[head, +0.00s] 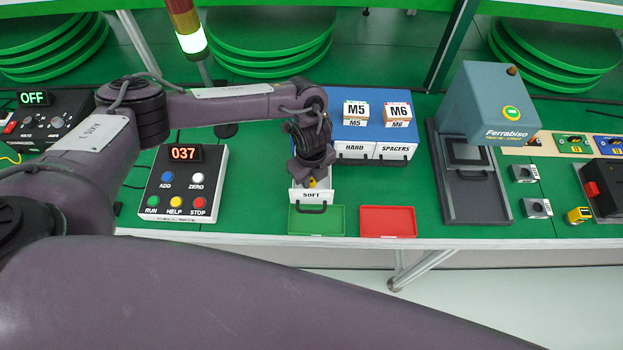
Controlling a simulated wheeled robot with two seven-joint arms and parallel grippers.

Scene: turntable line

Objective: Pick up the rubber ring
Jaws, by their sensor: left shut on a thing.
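My left gripper (313,177) points down into the pulled-out SOFT drawer (311,196), behind its white front and handle. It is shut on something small. A bit of yellow (312,183) shows at the fingertips; I take it for the rubber ring, but its shape is mostly hidden by the fingers and the drawer front. The inside of the drawer is largely covered by the gripper. My right gripper is not in view.
A green tray (317,220) and a red tray (388,222) lie at the front edge. A button box (183,185) stands left, a Ferrabiso press (490,105) right.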

